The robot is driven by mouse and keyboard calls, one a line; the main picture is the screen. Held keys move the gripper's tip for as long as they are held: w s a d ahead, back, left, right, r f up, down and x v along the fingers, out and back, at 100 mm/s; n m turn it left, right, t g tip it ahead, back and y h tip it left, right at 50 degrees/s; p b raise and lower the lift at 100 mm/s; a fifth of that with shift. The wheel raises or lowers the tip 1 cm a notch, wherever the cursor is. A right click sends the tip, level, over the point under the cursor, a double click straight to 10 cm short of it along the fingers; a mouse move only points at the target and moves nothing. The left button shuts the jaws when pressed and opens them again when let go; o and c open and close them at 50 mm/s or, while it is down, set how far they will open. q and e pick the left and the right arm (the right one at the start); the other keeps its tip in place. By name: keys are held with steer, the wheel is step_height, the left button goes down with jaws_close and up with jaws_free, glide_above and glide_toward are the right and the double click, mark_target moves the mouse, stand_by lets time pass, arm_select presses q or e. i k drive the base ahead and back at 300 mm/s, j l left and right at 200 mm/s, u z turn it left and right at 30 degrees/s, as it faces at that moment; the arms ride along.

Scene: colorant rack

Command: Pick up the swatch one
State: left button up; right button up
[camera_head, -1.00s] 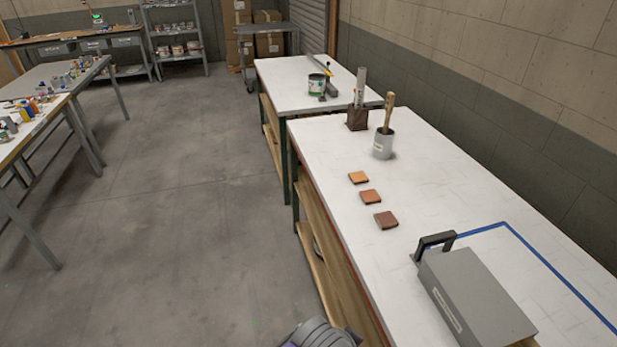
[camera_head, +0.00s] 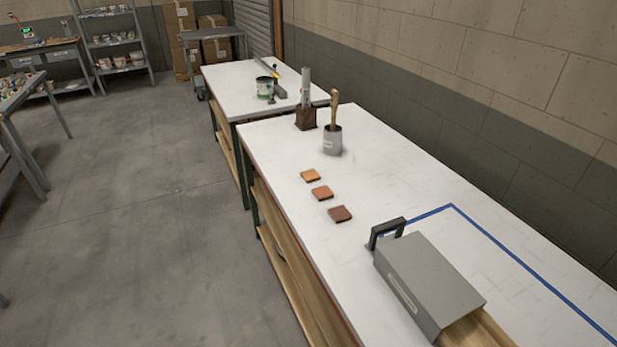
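Three small square swatches lie flat in a slanting row on the white table (camera_head: 400,180). The farthest is an orange-tan swatch (camera_head: 310,176). The middle one is an orange-red swatch (camera_head: 322,193). The nearest is a dark red-brown swatch (camera_head: 340,214). I see no number on any of them, so I cannot tell which is swatch one. Neither of my grippers is in view.
A grey box (camera_head: 430,282) with a black-framed piece (camera_head: 386,232) at its far end stands near right, beside blue tape (camera_head: 500,246). A grey cup with a brush (camera_head: 332,140) and a brown holder (camera_head: 306,118) stand behind the swatches.

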mark_target(310, 175)
steer(key=i+j, duration=0.55)
steer(key=j, duration=0.15)
steer(key=i+j, duration=0.55)
steer(key=j, duration=0.15)
steer(key=i+u, duration=0.1)
steer(key=i, duration=0.55)
